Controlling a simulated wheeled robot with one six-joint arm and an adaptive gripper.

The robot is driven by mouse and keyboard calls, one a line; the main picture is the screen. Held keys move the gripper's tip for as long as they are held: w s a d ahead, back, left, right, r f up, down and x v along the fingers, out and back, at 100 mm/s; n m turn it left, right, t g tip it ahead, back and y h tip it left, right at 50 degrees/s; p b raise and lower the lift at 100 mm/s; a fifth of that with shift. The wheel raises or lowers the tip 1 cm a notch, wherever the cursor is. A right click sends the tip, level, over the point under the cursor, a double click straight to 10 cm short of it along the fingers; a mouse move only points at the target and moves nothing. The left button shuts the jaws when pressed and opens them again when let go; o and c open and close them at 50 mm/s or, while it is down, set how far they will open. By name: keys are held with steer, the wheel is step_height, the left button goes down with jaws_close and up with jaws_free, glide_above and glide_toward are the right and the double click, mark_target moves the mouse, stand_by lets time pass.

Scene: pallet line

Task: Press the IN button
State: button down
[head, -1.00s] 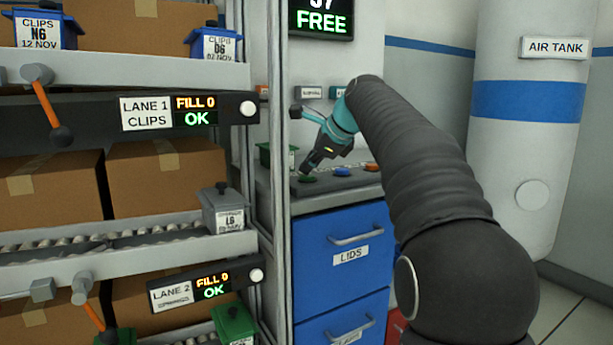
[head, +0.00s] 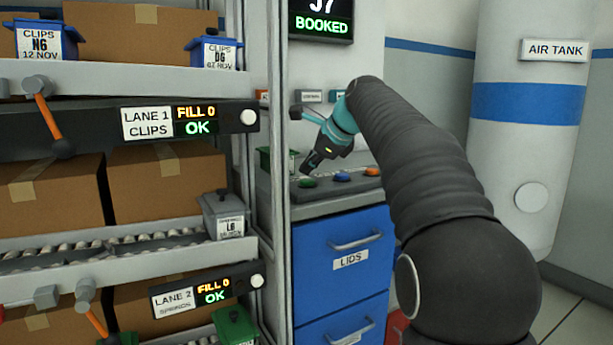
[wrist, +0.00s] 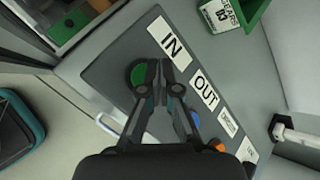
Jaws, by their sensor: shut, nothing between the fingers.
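The green button (head: 308,182) is on the grey panel top above the blue drawers. In the wrist view the green button (wrist: 138,75) lies beside the IN label (wrist: 168,38), partly covered by a finger. My gripper (head: 306,171) is shut and empty, with its tips just above the green button, apparently clear of it. In the wrist view my gripper (wrist: 160,66) has its fingertips together between the button and the label. The display (head: 322,22) above reads BOOKED in green.
A blue button (head: 342,176) and an orange button (head: 372,171) sit to the right on the panel. The OUT label (wrist: 205,90) is beside IN. A green bin (head: 290,160) stands behind. The rack's post (head: 279,120) rises close on the left.

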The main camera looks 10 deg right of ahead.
mark_target(309, 181)
steer(key=shift+r, duration=0.25)
steer(key=shift+r+p, duration=0.5)
steer(key=shift+r, duration=1.9)
steer(key=shift+s+d+f+n+h, duration=0.15)
steer(key=shift+s+d+n, duration=0.15)
steer(key=shift+s+d, duration=0.3)
steer(key=shift+s+d+f+n+h, duration=0.15)
steer(key=shift+s+d+n, duration=0.15)
steer(key=shift+s+d, duration=0.2)
steer(key=s+a+f+n+g+h, duration=0.1)
steer(key=s+f+n+h, duration=0.1)
steer(key=s+f+n, duration=0.8)
steer(key=s+a+f+n+g+h, duration=0.1)
steer(key=s+f+n, duration=0.8)
steer(key=s+f, duration=1.1)
steer(key=s, duration=0.7)
steer(key=shift+s+a+n+h, duration=0.3)
steer(key=shift+s+n+h, duration=0.1)
